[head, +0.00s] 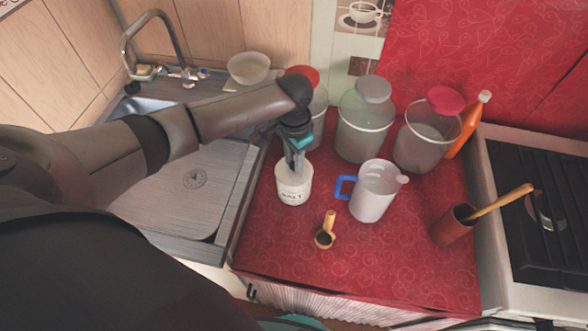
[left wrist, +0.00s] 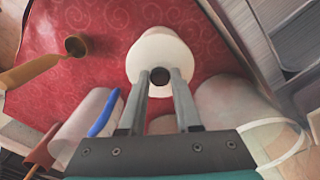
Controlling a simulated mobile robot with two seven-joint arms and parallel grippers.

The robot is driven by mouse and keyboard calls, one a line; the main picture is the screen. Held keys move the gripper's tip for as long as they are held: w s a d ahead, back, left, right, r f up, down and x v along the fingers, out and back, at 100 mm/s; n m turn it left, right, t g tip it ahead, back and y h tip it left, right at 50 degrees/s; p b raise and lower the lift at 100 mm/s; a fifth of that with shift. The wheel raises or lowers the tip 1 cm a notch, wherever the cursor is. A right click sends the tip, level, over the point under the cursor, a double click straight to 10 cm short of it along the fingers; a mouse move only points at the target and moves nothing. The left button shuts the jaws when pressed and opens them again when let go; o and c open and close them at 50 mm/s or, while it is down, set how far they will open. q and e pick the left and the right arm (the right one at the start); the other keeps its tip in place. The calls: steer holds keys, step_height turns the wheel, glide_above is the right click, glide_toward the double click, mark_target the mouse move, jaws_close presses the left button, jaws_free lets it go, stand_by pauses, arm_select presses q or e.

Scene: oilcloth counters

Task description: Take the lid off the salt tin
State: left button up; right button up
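The salt tin (head: 292,190) is a white, round tin marked SALT, upright on the red cloth left of the white jug. In the left wrist view the tin (left wrist: 160,38) is seen from above, its pale lid (left wrist: 138,66) seated on it with a small dark knob (left wrist: 160,77) in the middle. My left gripper (head: 297,160) is over the tin, pointing down. In the left wrist view its fingertips (left wrist: 160,80) flank the knob closely and look shut on it. My right gripper is not in view.
A white jug (head: 372,192) with a blue handle stands close right of the tin. A brass scoop (head: 325,237) lies in front. Large jars (head: 364,125) stand behind. A brown pot with a wooden handle (head: 453,226) is at right, beside the stove (head: 540,200). The sink is left.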

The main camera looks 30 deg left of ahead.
arm_select(q)
jaws_close()
steer(key=shift+r, duration=0.15)
